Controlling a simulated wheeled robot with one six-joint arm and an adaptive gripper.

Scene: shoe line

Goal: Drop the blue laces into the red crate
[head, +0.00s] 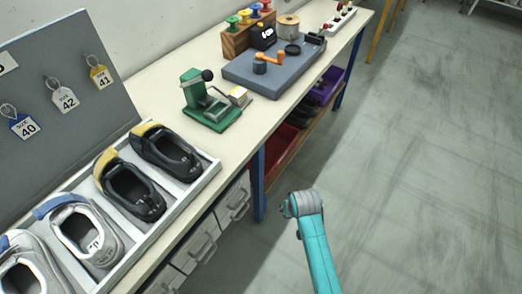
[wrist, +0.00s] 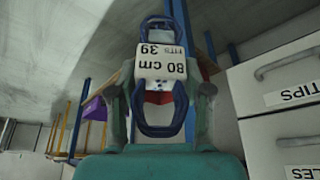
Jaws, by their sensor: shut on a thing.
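The blue laces (wrist: 157,129) are a looped bundle with a white label (wrist: 162,62) reading "80 cm, fits 39". In the wrist view my gripper (wrist: 160,92) is shut on them, with a finger on each side. The red crate (head: 287,148) is on the low shelf under the bench, left of my teal arm in the head view. My gripper and the laces cannot be made out in the head view. A small red patch shows through the laces in the wrist view; I cannot tell what it is.
A purple crate (head: 329,83) is on the same shelf, farther back; it also shows in the wrist view (wrist: 95,108). Blue bench legs (head: 257,185) and drawers (head: 233,200) are near the red crate. The floor (head: 420,170) on the right is clear.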

